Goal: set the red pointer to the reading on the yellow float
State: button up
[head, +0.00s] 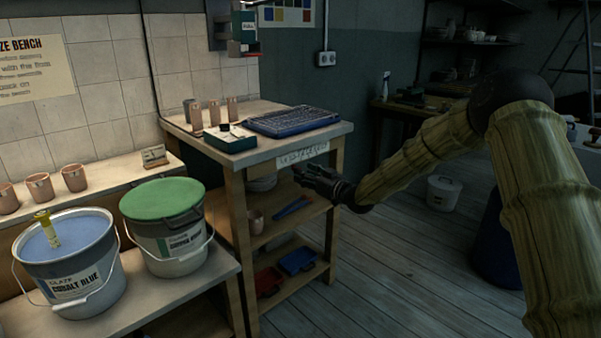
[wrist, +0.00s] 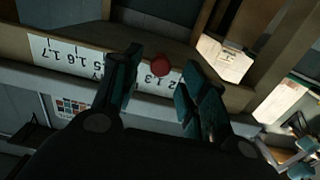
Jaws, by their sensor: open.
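The yellow float (head: 46,228) stands up out of the blue glaze in the bucket (head: 70,270) labelled cobalt blue; its reading is too small to make out. A white number scale (head: 303,154) runs along the front edge of the wooden stand; it also shows upside down in the wrist view (wrist: 62,55). The red pointer (wrist: 161,64) is a round red knob at the scale, near what looks like 1.3. My gripper (head: 301,172) is in front of the scale. Its open fingers (wrist: 162,70) appear either side of the knob in the wrist view, without clear contact; they hide part of the scale.
A bucket with a green lid (head: 162,198) stands beside the cobalt one. The stand (head: 240,160) holds a keyboard-like dark tray (head: 292,121), a small box (head: 230,138) and cups. Red and blue trays sit on its lower shelf.

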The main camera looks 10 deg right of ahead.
jog(key=v, duration=0.8)
jog(key=shift+d, duration=0.1)
jog(key=s+a+f+m+g+h, duration=0.2)
jog(key=s+f, duration=0.7)
jog(key=f, duration=0.5)
jog(key=s+a+f+m+g+h, duration=0.25)
jog(key=s+f, duration=0.65)
jog(key=f, duration=0.5)
jog(key=s+f+m+g+h, duration=0.1)
jog(key=s+f+g, duration=0.1)
jog(key=s+f, duration=0.45)
jog(key=s+d+f+g+h, duration=0.15)
jog(key=s+f, duration=0.25)
jog(key=s, duration=0.6)
jog(key=s+f+m+g, duration=0.1)
jog(key=s+f+g, duration=0.1)
jog(key=s+f, duration=0.45)
jog(key=s+d+g+h+p, duration=0.1)
jog(key=s+d+g+h, duration=0.15)
jog(key=s, duration=0.95)
jog(key=s+d+g+h, duration=0.1)
jog(key=s+g, duration=0.2)
jog(key=s, duration=0.8)
notch_tip(320, 180, up, 24)
jog(key=p, duration=2.3)
jog(key=shift+m, duration=0.35)
